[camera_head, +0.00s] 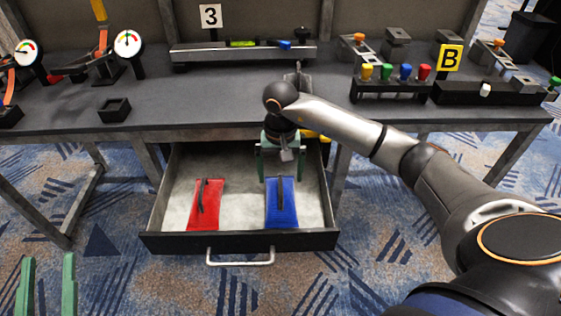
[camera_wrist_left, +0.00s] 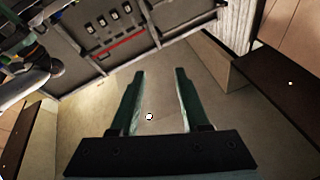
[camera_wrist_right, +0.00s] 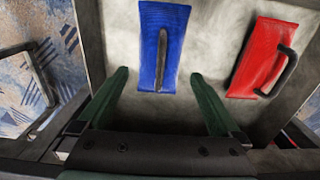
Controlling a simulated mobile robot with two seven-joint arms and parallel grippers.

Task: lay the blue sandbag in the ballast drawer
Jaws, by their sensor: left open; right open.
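The blue sandbag (camera_head: 289,211) lies flat on the floor of the open ballast drawer (camera_head: 160,240), in its right half. It has a dark strap handle along its middle. My right gripper (camera_head: 281,170) is open and empty, just behind and above the bag's far end. In the right wrist view the blue sandbag (camera_wrist_right: 148,45) lies beyond the open fingertips (camera_wrist_right: 159,75), in line with the gap between them and not gripped. My left gripper (camera_head: 46,262) is open and empty at the lower left, away from the drawer. Its fingers (camera_wrist_left: 158,72) also show in the left wrist view.
A red sandbag (camera_head: 205,215) with a dark handle lies in the drawer's left half, apart from the blue one. The workbench (camera_head: 215,100) overhangs the drawer's back. It carries gauges, a small black tray (camera_head: 114,109) and a row of coloured knobs. The drawer's front has a metal handle (camera_head: 240,262).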

